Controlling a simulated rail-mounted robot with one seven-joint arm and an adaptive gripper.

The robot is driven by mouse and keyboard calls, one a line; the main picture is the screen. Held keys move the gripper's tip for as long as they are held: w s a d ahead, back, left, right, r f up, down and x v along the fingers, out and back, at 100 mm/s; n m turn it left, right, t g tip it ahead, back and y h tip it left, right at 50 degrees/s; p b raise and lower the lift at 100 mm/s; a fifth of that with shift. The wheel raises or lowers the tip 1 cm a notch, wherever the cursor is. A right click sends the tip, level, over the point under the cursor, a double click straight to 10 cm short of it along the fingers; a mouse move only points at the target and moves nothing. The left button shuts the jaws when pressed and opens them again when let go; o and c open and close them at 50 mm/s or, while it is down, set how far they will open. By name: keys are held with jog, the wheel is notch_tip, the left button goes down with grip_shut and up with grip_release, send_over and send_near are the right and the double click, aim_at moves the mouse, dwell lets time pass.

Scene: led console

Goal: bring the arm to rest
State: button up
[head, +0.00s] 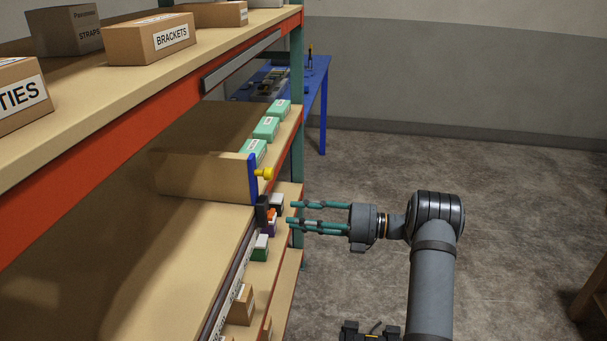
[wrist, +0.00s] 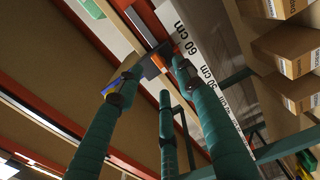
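My arm (head: 431,290) reaches up from the bottom right and bends left toward the shelf. My gripper (head: 290,213) has teal fingers pointing left at the shelf's front edge. In the wrist view, the fingertips (wrist: 155,72) are spread apart with nothing held between them, so it looks open. In the head view, the tips sit just right of a small black item (head: 262,210) and appear apart from it. The exact gap in depth is hard to tell.
A blue table (head: 318,85) stands behind. Open floor (head: 520,210) lies right.

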jog(key=shift+a+b, duration=0.25)
jog(key=shift+b, duration=0.55)
